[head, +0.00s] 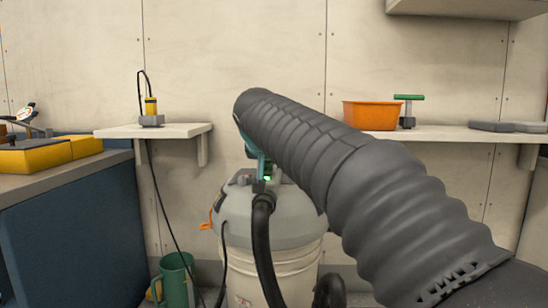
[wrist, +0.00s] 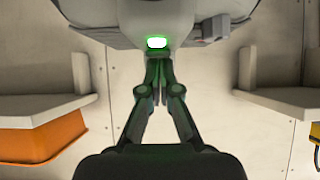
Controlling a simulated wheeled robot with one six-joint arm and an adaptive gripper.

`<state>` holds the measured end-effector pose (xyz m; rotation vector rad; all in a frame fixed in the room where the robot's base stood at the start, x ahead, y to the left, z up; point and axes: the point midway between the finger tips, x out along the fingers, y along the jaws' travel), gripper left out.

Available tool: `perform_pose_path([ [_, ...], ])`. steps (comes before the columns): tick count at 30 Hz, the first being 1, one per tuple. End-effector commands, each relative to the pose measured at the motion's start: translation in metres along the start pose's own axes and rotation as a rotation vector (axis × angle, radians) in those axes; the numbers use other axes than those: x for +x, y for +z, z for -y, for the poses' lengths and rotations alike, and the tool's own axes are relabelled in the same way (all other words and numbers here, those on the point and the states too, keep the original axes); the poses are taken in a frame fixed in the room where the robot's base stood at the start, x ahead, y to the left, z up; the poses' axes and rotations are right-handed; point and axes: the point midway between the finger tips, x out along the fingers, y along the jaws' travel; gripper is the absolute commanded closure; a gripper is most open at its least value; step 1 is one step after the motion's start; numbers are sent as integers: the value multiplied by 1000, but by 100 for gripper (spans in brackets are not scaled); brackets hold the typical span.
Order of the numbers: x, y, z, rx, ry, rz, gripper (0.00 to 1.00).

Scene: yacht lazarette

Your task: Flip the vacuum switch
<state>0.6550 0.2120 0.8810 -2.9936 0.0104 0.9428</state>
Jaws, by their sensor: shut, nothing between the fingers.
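The vacuum (head: 300,215) has a grey lid on a whitish bucket and stands on the floor against the wall, partly behind my arm in the head view. Its grey body (wrist: 110,12) fills the top of the wrist view. The switch (wrist: 157,42) glows bright green on the front of that body; a small green glow also shows in the head view (head: 267,178). My gripper (wrist: 158,62) is shut and empty, with its fingertips just below the lit switch in the wrist view. I cannot tell whether they touch it. In the head view my arm mostly hides the gripper.
A black hose (head: 262,240) runs down the vacuum's front. A green mug (head: 175,280) stands to its left. A left shelf (head: 185,131) holds a corded yellow tool (head: 151,108). The right shelf (head: 460,134) holds an orange bin (head: 371,115). A blue-sided bench (head: 70,235) stands left.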

Motion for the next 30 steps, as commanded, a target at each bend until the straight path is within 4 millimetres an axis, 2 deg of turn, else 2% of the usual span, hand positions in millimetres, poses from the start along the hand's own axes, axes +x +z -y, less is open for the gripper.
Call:
perform_pose_path([
  [1, -2, -1, 7, -7, -8, 20, 100],
  [6, -1, 3, 9, -8, -10, 15, 100],
  [21, 8, -11, 7, -7, -7, 14, 100],
  [30, 9, -11, 7, -7, -8, 14, 100],
])
